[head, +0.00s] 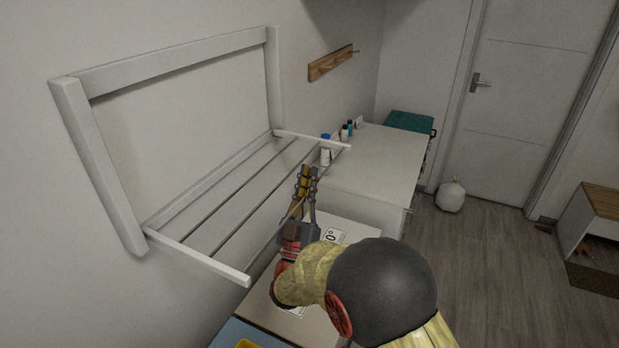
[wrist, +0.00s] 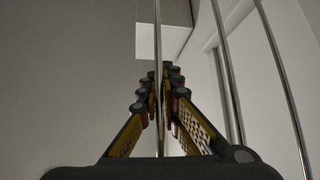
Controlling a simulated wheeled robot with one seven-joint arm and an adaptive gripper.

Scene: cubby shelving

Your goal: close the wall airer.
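The white wall airer (head: 172,62) hangs on the wall at left in the head view. Its rack is folded down and out, with thin metal rods between two white side arms (head: 200,261). My gripper (head: 308,170) is at the rack's outer side, fingers pointing up. In the wrist view, the outermost rod (wrist: 158,40) runs between the fingers of my gripper (wrist: 165,72), whose tips lie close together around it. The other rods (wrist: 228,80) pass to the right. The exact contact between finger pads and rod is hard to see.
Below the rack are low surfaces, and a white counter (head: 375,165) with small bottles (head: 347,130) stands beyond. A teal box (head: 408,121) is at its far end. A white bag (head: 451,196) lies on the floor by the door (head: 520,100).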

